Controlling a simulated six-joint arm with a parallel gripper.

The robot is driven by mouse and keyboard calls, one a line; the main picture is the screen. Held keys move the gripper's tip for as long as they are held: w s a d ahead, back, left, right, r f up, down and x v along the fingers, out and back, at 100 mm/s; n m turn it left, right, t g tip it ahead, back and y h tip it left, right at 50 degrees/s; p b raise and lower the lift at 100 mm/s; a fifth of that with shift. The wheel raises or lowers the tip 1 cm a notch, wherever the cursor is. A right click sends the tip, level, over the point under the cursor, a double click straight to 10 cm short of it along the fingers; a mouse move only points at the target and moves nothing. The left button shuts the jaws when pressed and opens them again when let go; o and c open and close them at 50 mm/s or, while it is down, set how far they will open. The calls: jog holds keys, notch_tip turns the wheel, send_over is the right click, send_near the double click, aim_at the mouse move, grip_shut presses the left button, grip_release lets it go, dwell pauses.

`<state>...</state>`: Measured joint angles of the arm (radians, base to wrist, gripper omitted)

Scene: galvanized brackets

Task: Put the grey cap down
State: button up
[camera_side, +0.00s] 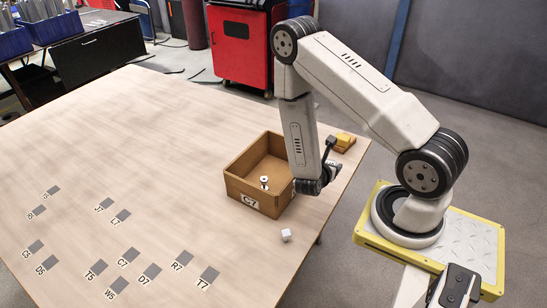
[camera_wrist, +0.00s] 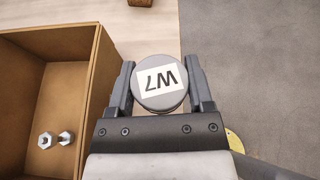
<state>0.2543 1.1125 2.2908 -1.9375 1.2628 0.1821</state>
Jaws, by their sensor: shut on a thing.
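The grey cap (camera_wrist: 174,104) is round, with a white label that reads W7 upside down in the wrist view. My gripper (camera_wrist: 160,72) is shut on it, with one dark finger on each side. In the side view my gripper (camera_side: 329,172) is low beside the right wall of a brown open box (camera_side: 232,187), near the table's right edge. The cap cannot be made out there. In the wrist view the box (camera_wrist: 86,103) is left of the cap, apart from it. Whether the cap touches the table cannot be told.
The box bears a C7 label and holds small metal hardware (camera_wrist: 55,139). Several labelled dark squares (camera_side: 131,253) mark the table's left front. The table's middle is clear.

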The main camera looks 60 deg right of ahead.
jog(key=w+a+n+t, duration=0.1)
jog(key=w+a+t, duration=0.1)
jog(key=a, duration=1.9)
jog(key=shift+w+a+f+n, duration=0.15)
jog(key=shift+w+a+n, duration=0.2)
jog(key=shift+w, duration=0.3)
jog(key=w+f, duration=0.2)
jog(key=w, duration=0.2)
jog(key=w+f, duration=0.3)
jog(key=w, duration=0.1)
jog(key=w+f, duration=0.3)
jog(key=w, duration=0.1)
jog(key=shift+w+d, duration=0.1)
jog(key=shift+w, duration=0.05)
jog(key=shift+w+f, duration=0.6)
jog(key=shift+f, duration=0.1)
jog(key=shift+w+f, duration=0.1)
